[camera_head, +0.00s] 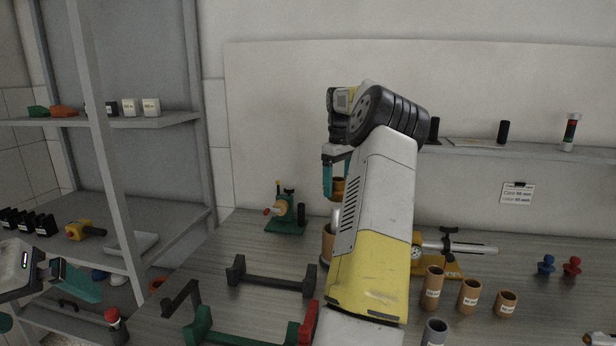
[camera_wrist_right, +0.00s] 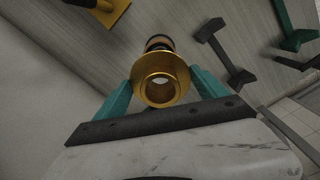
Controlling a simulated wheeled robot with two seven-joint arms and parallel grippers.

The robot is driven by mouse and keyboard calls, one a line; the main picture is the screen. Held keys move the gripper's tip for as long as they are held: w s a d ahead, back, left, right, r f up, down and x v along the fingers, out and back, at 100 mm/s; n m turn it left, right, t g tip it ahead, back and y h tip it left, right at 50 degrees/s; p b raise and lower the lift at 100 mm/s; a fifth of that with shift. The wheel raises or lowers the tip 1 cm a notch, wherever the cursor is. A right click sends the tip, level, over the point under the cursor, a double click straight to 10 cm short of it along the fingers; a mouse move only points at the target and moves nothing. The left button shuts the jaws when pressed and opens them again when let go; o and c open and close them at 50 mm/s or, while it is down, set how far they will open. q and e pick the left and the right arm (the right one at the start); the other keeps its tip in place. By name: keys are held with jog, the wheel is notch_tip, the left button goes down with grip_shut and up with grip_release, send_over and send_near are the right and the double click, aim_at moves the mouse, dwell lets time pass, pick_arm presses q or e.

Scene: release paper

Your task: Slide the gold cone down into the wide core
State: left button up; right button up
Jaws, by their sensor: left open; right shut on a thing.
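My right gripper (camera_head: 335,178) is shut on the gold cone (camera_head: 338,188), between its teal fingers. In the right wrist view the gold cone (camera_wrist_right: 151,92) shows its round flange and hole, between the two fingertips (camera_wrist_right: 160,90). Beyond the cone is a brown, dark-banded thing (camera_wrist_right: 158,40), perhaps a core; whether they touch is unclear. In the head view a brown core (camera_head: 327,243) stands below the cone, partly hidden by my right arm, with a pale piece above it. My left gripper (camera_head: 82,284) is open and empty at the far left.
Several labelled brown cores (camera_head: 432,290) stand right of my arm, near a yellow-based fixture (camera_head: 450,250). A green-based fixture (camera_head: 285,215) stands behind left. A black cradle (camera_head: 270,281) and a green-and-red cradle (camera_head: 250,338) lie in front. Grey shelving (camera_head: 160,120) is at left.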

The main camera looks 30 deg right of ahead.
aim_at(337, 219)
jog(key=shift+f, duration=1.3)
notch_tip(337, 219, down, 10)
dwell(4.5)
jog(key=shift+r, duration=0.15)
jog(key=shift+r, duration=4.5)
